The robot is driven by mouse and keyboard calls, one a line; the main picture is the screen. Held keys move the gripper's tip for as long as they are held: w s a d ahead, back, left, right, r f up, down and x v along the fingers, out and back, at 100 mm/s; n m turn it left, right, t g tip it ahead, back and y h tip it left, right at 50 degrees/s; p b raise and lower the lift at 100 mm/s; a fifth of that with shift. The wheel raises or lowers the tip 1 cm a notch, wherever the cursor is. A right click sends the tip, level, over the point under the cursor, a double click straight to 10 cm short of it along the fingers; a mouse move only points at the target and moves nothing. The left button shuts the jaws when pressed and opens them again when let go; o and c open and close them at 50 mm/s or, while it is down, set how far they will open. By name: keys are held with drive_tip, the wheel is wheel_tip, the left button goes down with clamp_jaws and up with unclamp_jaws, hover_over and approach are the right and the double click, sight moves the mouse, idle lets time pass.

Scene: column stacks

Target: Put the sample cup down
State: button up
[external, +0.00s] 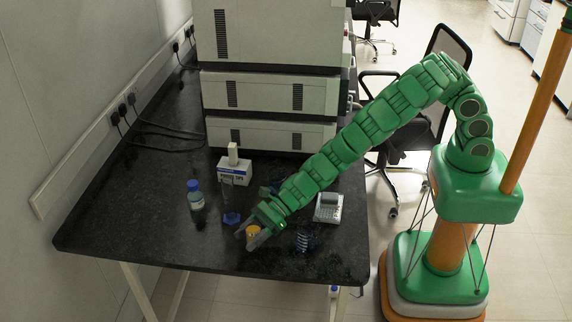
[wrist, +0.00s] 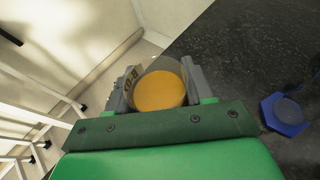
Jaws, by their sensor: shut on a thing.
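The sample cup (external: 253,231) has an orange-yellow top or content and sits between the fingers of my gripper (external: 256,236), near the front part of the black bench. In the wrist view the cup (wrist: 160,90) shows as a round orange disc inside a clear rim. My gripper (wrist: 158,88) is shut on it, with one grey finger on each side. The cup's underside is hidden, so I cannot tell whether it touches the bench.
A blue hexagonal base (external: 232,218) stands just left of my gripper. A blue-capped bottle (external: 196,196), a white instrument (external: 234,170), a grey keypad device (external: 328,207) and a dark coiled rack (external: 307,238) are nearby. The bench's front left (external: 150,235) is clear.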

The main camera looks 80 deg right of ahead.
sight(248, 253)
drive_tip(key=shift+w+a+f, duration=0.2)
drive_tip(key=shift+w+f, duration=0.05)
drive_tip(key=shift+f, duration=1.65)
drive_tip(key=shift+f, duration=0.1)
drive_tip(key=o, duration=1.1)
drive_tip(key=shift+c, duration=0.2)
drive_tip(key=shift+v, duration=2.45)
drive_tip(key=shift+r, duration=0.4)
wheel_tip(248, 253, up, 6)
drive_tip(key=shift+r, duration=0.2)
